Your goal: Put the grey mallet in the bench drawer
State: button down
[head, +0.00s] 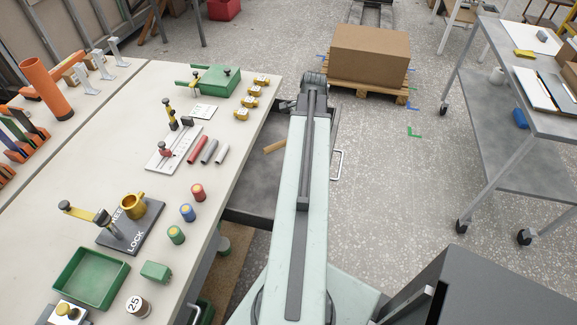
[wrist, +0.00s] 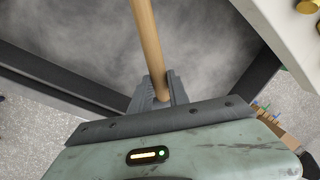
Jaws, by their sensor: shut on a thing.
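The mallet's wooden handle (wrist: 148,35) stands between the two fingers of my gripper (wrist: 162,92) in the wrist view, and the gripper is shut on it. The handle runs out of the top of that view, and the grey head is not visible. In the head view a short piece of the handle (head: 274,147) shows left of my arm, over the open drawer. My arm hides the gripper there. The bench drawer (head: 246,217) is pulled out from the bench's right side; its grey floor also shows below the handle in the wrist view (wrist: 80,38).
The bench top (head: 120,205) holds a green box (head: 215,80), coloured cylinders, a green tray (head: 90,278) and a lock stand. A cardboard box (head: 370,55) on a pallet stands behind. A grey wheeled table (head: 530,150) is at the right, with open floor between.

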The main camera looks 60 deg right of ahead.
jog(key=b+x, duration=0.3)
jog(key=s+b+x, duration=0.1)
jog(key=b+x, duration=0.2)
jog(key=s+b+x, duration=0.1)
jog(key=b+x, duration=0.3)
jog(key=shift+a+f, duration=0.2)
jog(key=shift+a, duration=0.05)
jog(key=shift+r, duration=0.2)
jog(key=shift+f, duration=0.1)
jog(key=c, duration=1.3)
grip_release()
jog(key=shift+o, duration=0.2)
jog(key=p+v, duration=1.2)
